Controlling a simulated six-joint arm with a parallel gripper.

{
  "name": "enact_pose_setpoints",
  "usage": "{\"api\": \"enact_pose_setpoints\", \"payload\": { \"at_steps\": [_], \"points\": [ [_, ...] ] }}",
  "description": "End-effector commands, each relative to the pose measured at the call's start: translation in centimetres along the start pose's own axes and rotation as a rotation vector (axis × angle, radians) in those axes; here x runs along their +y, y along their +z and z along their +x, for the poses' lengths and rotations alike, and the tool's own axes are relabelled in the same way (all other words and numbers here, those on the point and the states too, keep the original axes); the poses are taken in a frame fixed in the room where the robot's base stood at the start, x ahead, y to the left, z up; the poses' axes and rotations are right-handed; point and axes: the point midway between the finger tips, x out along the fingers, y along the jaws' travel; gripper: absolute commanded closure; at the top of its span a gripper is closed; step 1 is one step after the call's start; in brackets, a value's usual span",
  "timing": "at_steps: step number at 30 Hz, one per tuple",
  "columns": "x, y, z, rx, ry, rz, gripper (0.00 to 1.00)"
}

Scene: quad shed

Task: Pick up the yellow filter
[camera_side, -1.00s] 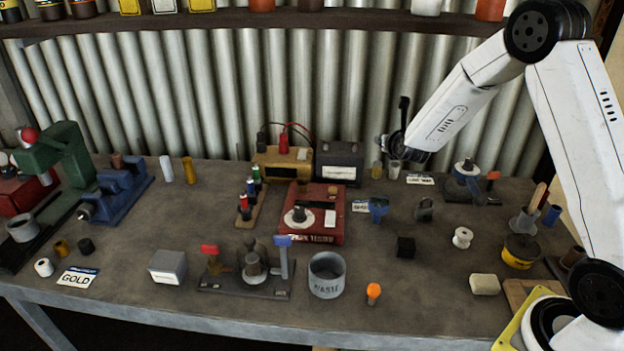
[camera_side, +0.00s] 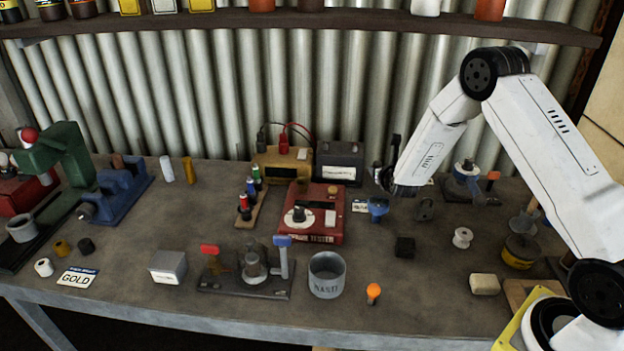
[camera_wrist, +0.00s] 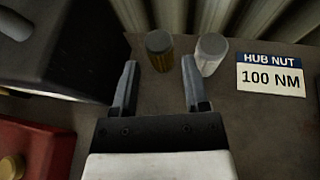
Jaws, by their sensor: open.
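My gripper is open and empty, one finger to either side of the cylinder's line. A white cylinder (camera_wrist: 211,53) stands close on its right, beyond the right fingertip. In the side view my gripper (camera_side: 384,180) is low at the back of the bench, and the cylinders by it are mostly hidden. Another yellow cylinder (camera_side: 189,170) stands at the back left, beside a white one (camera_side: 166,169).
A dark battery box (camera_side: 339,165) stands left of my gripper, with a red tester (camera_side: 330,222) in front of it. A HUB NUT card (camera_wrist: 270,75) lies to the right. The corrugated wall (camera_side: 230,90) is close behind.

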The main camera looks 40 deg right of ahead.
Motion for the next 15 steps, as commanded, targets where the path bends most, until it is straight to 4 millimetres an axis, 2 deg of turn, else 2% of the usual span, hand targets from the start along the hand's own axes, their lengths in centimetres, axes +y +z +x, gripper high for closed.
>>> {"api": "enact_pose_setpoints", "payload": {
  "at_steps": [5, 15],
  "points": [
    [0.0, 0.0, 1.0, 0.001, 0.000, -0.001, 0.41],
    [0.0, -0.1, 1.5, 0.001, 0.000, -0.001, 0.41]
  ]
}}
